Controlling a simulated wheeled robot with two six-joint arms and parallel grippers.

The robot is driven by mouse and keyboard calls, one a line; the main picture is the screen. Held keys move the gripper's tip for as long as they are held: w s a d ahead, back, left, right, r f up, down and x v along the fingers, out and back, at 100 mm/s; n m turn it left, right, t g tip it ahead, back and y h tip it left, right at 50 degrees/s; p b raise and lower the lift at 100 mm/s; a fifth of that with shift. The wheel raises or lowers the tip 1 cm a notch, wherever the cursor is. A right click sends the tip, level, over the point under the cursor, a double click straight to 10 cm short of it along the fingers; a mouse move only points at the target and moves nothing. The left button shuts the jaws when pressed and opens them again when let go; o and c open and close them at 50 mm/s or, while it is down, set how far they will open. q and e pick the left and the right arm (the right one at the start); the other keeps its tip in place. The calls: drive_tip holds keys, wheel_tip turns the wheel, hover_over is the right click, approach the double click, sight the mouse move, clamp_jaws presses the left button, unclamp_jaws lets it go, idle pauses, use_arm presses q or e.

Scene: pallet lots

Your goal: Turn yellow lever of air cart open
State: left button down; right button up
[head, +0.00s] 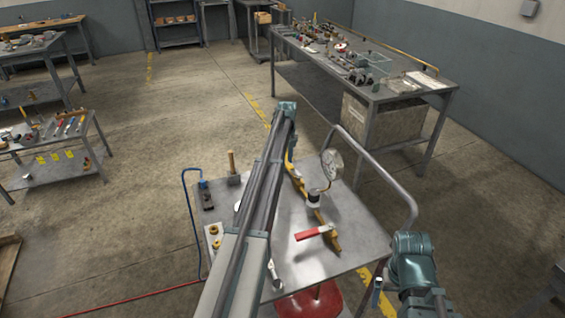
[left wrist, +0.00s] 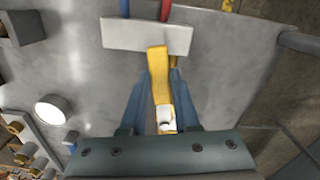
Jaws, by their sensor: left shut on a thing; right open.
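The air cart (head: 345,255) stands in front of me, with a yellow pipe (head: 321,218), a round gauge (head: 332,163) and a red-handled lever (head: 312,232) on its top. In the left wrist view the yellow lever (left wrist: 158,70) lies between the blue fingers of my left gripper (left wrist: 160,85), which is shut on it. A pale plate (left wrist: 147,36) crosses beyond the lever's far end. My right gripper (head: 412,268) is open beside the cart's right side, apart from the lever.
A grey tube handle (head: 385,175) arches over the cart's right edge. A hammer (head: 232,168) and brass fittings (head: 214,236) lie on the left part. A long workbench (head: 375,92) stands beyond.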

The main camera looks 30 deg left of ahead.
use_arm(q)
drive_tip(key=shift+w+d+m, duration=0.5)
drive_tip(key=shift+w+m, duration=0.25)
drive_tip(key=shift+m, duration=0.45)
drive_tip(key=shift+d, duration=0.1)
drive_tip(key=c, duration=0.6)
unclamp_jaws()
drive_tip(key=shift+c, duration=0.2)
drive_tip(key=shift+r, duration=0.15)
wheel_tip(320, 180, up, 14)
drive_tip(key=p, duration=1.3)
drive_tip(key=shift+f+p, duration=0.2)
drive_tip(key=shift+p, duration=0.2)
